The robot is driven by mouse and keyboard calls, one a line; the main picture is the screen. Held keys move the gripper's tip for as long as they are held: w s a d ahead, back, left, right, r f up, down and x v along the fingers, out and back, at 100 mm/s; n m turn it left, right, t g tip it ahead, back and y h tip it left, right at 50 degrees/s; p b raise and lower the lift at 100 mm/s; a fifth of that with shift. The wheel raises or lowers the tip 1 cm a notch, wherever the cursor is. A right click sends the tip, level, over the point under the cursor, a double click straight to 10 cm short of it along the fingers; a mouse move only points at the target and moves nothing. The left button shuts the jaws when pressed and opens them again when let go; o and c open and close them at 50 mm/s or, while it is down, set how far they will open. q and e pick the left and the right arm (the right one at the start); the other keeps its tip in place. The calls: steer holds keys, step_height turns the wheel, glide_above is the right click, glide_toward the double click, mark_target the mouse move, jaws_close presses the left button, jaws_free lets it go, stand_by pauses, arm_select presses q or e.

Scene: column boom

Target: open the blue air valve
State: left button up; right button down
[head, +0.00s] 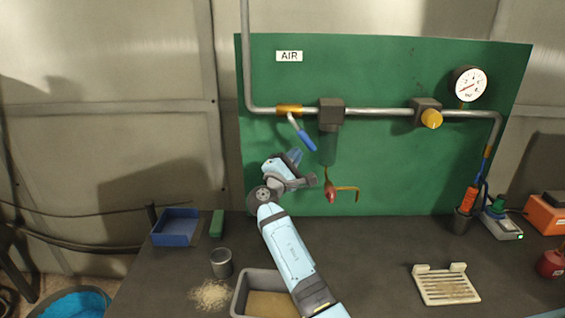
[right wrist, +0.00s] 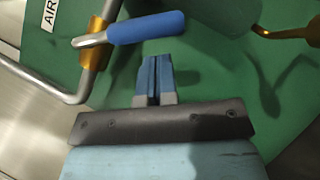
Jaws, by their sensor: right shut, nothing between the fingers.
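The air valve is a brass body (head: 289,110) on the grey pipe, with a lever in a blue sleeve (head: 307,141) slanting down and to the right. In the right wrist view the blue lever (right wrist: 146,27) lies just beyond my fingertips, and the brass body (right wrist: 95,45) is to its left. My right gripper (head: 295,155) is just below and left of the lever's end in the head view. Its fingers (right wrist: 156,62) are shut together with nothing between them, and a gap shows between them and the lever. My left gripper is not in view.
The green panel (head: 400,75) stands behind, with a dark filter (head: 330,112), a yellow knob (head: 431,119) and a gauge (head: 469,84). A blue tray (head: 177,228) and grey cup (head: 221,263) stand left.

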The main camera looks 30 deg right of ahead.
steer(key=shift+s+d+r, duration=0.25)
steer(key=shift+d+r, duration=0.2)
steer(key=shift+d, duration=0.1)
steer(key=shift+s+d+r+n+t, duration=0.15)
steer(key=shift+s+d+n+t, duration=0.15)
steer(key=shift+n+t, duration=0.3)
steer(key=d+r+n+t, duration=0.1)
steer(key=n+t, duration=0.1)
steer(key=n, duration=0.1)
steer(key=s+d+r+n+t+y+p, duration=0.1)
steer(key=n+t, duration=0.1)
steer(key=n, duration=0.1)
steer(key=s+d+r+n+t+y, duration=0.1)
steer(key=n+t, duration=0.1)
steer(key=n, duration=0.2)
steer(key=shift+d+r, duration=0.2)
steer(key=shift+d, duration=0.2)
steer(key=shift+s+d+r+n+t+y+p, duration=0.15)
steer(key=shift+r+n+t+y+p, duration=0.15)
steer(key=shift+n+t+y, duration=0.45)
steer(key=shift+s+d+r+n+t+y+p, duration=0.15)
steer(key=shift+r+n+t+y+p, duration=0.2)
steer(key=shift+n, duration=0.75)
steer(key=shift+s+d+r+n+t+y+p, duration=0.1)
steer(key=shift+d+r+n+t+y+p, duration=0.15)
steer(key=shift+n+t+y, duration=0.5)
steer(key=shift+n, duration=0.3)
